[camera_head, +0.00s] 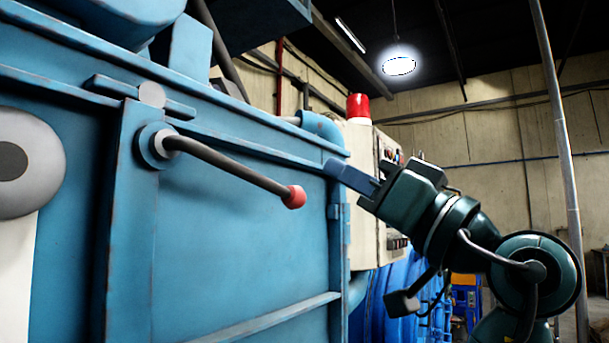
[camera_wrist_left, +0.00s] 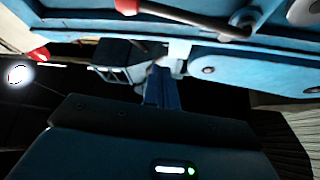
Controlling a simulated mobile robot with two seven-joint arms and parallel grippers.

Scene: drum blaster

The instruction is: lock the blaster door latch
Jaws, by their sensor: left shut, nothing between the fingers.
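The latch lever is a dark rod (camera_head: 228,168) with a red knob (camera_head: 294,197). It runs from a round pivot (camera_head: 158,147) on the blue blaster door (camera_head: 240,250), sloping down to the right. My left gripper (camera_head: 344,176) is to the right of the knob, near the door's right edge, apart from the lever. Its blue fingers are shut and empty. In the left wrist view the fingers (camera_wrist_left: 160,90) point toward the blue machine, and the lever (camera_wrist_left: 190,18) with its red knob (camera_wrist_left: 127,6) shows at the top. My right gripper is not in view.
A pale control box (camera_head: 362,150) with buttons and a red beacon (camera_head: 359,106) stands behind my left gripper. A grey pole (camera_head: 560,150) rises at the right. A ledge (camera_head: 270,318) crosses the lower door. The space in front of the knob looks clear.

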